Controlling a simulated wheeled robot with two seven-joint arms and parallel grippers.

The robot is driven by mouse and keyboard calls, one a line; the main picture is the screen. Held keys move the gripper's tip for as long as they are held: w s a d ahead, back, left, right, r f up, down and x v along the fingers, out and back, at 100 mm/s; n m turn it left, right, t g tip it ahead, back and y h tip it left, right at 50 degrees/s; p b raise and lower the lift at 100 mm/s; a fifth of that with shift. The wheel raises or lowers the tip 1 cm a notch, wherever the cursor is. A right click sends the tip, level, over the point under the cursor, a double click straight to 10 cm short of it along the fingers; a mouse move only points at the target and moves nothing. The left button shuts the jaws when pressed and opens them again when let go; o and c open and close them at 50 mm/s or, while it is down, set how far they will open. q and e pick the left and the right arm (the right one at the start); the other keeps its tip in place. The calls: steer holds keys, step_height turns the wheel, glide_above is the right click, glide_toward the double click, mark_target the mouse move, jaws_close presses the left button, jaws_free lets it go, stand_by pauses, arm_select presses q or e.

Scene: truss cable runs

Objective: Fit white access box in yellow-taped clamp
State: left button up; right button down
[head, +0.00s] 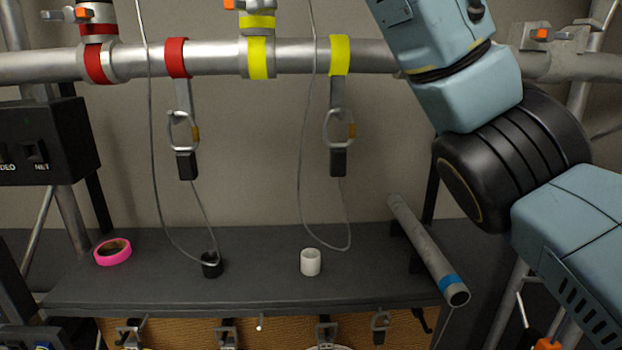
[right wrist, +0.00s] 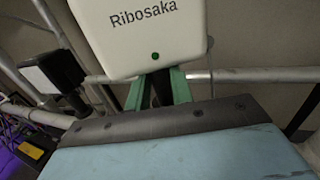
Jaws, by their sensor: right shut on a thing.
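The white access box (right wrist: 142,35), lettered "Ribosaka" with a green dot, is at the top of the right wrist view. My right gripper (right wrist: 160,88) has green fingers, shut on a dark part just under the box. Its fingertips are partly hidden by the box. In the head view my right arm rises out of the top edge, so this gripper and the box are not seen there. The yellow-taped clamp (head: 258,20) is on the horizontal truss pipe, with yellow tape (head: 258,58) below it and its top cut off. My left gripper is not in view.
A red-taped clamp (head: 98,30) is left on the pipe (head: 215,58). Two carabiners (head: 183,132) (head: 338,128) and thin grey cables hang below it. The shelf (head: 190,290) holds pink tape (head: 113,252), a black cup (head: 212,265), a white roll (head: 311,262) and a grey tube (head: 425,245).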

steer(key=shift+a+f+b, duration=0.1)
steer(key=shift+f+b, duration=1.7)
steer(key=shift+f, duration=0.7)
stand_by(0.4)
steer(key=c, duration=1.1)
jaws_free()
steer(key=shift+c, duration=0.2)
steer(key=b+v, duration=0.4)
steer(key=v, duration=0.9)
steer(key=shift+s+b, duration=0.25)
steer(key=shift+b, duration=0.15)
